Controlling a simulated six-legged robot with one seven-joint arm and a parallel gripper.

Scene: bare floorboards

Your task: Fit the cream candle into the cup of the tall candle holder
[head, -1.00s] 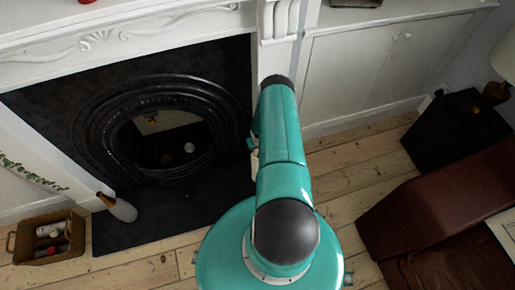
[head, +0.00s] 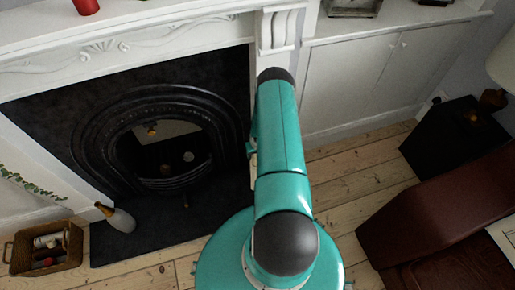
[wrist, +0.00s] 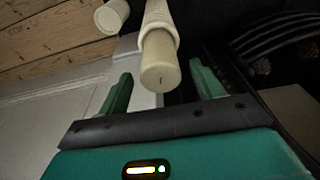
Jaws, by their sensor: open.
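In the wrist view my gripper (wrist: 161,68) is open, with one green finger on each side of a cream candle (wrist: 160,72). A gap shows between the candle and each finger. The candle's end with a dark wick faces the camera. Its other end goes into the pale, collared cup of the tall candle holder (wrist: 158,26), and the candle looks in line with it. How deep it sits is hidden. In the head view my arm hides the gripper and candle; a small cream part shows beside the arm.
Another pale cylinder (wrist: 112,16) stands close by in the wrist view. The black fireplace (head: 165,150) is left of my arm, with a bottle (head: 118,219) and a basket (head: 75,247) farther left. A white cupboard (head: 360,80) is behind. Brown furniture (head: 430,205) stands right.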

